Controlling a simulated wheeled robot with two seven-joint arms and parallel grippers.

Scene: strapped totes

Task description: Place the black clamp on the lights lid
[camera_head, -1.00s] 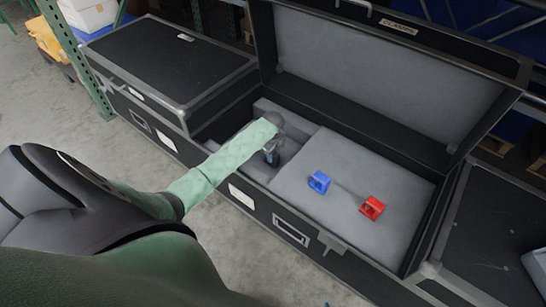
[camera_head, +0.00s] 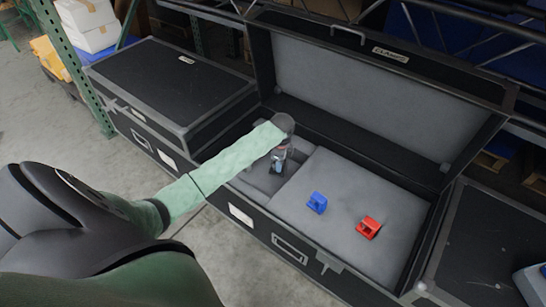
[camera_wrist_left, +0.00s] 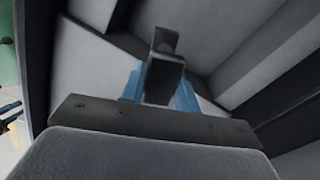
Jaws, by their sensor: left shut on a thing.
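My left gripper (camera_head: 277,168) points down over the left compartment of the open case (camera_head: 290,248). In the left wrist view its blue fingers (camera_wrist_left: 162,88) are shut on a dark piece, the black clamp (camera_wrist_left: 165,72). The clamp is hard to make out in the head view. A closed case with a black lid (camera_head: 170,85) stands left of the open case, with a small label too small to read; I take it as the lights lid. Its top is bare. My right gripper is not in view.
A blue clamp (camera_head: 317,203) and a red clamp (camera_head: 369,228) sit on the grey foam in the open case. Its raised lid (camera_head: 385,90) stands behind. Another closed case (camera_head: 490,240) is at the right. A green rack post (camera_head: 70,65) stands at the far left.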

